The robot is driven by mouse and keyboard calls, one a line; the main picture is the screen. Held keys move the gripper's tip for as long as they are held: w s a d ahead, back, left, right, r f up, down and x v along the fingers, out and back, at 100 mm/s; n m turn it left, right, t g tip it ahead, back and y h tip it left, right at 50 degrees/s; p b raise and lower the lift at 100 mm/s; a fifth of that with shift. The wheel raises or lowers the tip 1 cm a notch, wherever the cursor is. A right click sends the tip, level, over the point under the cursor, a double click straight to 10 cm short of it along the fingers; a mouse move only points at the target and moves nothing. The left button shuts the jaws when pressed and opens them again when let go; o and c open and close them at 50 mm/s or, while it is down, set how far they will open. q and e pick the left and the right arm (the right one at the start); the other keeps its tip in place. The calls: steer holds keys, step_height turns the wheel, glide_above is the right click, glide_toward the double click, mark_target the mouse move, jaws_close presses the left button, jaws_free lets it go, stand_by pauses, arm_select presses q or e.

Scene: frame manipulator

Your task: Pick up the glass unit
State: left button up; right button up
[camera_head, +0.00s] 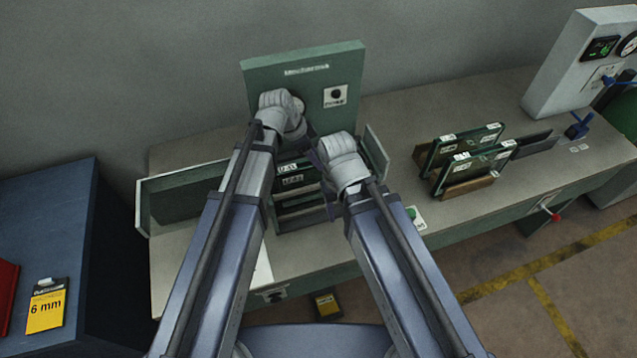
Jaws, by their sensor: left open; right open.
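Two flat dark panels with green edges and small white labels stand upright in wooden holders on the bench at the right; the front one (476,166) and the back one (462,143) look like glass units. A dark rack with labelled slots or panels (292,182) stands at the bench's middle, partly hidden by my arms. I cannot tell whether it holds a glass unit. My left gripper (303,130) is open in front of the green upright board. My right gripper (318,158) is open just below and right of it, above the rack. Their fingertips are mostly hidden.
A green upright board (290,72) with a dark knob stands behind the grippers. Green side panels (185,192) flank the rack. A grey gauge cabinet (575,60) stands at the far right. A blue cabinet (60,215) with a yellow "6 mm" card (46,308) is at left.

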arm_select(q)
steer(key=b+x, duration=0.2)
steer(key=x, duration=0.1)
steer(key=shift+s+d+f+b, duration=0.1)
steer(key=shift+f+b, duration=0.25)
steer(key=shift+c, duration=0.4)
jaws_close()
stand_by(0.7)
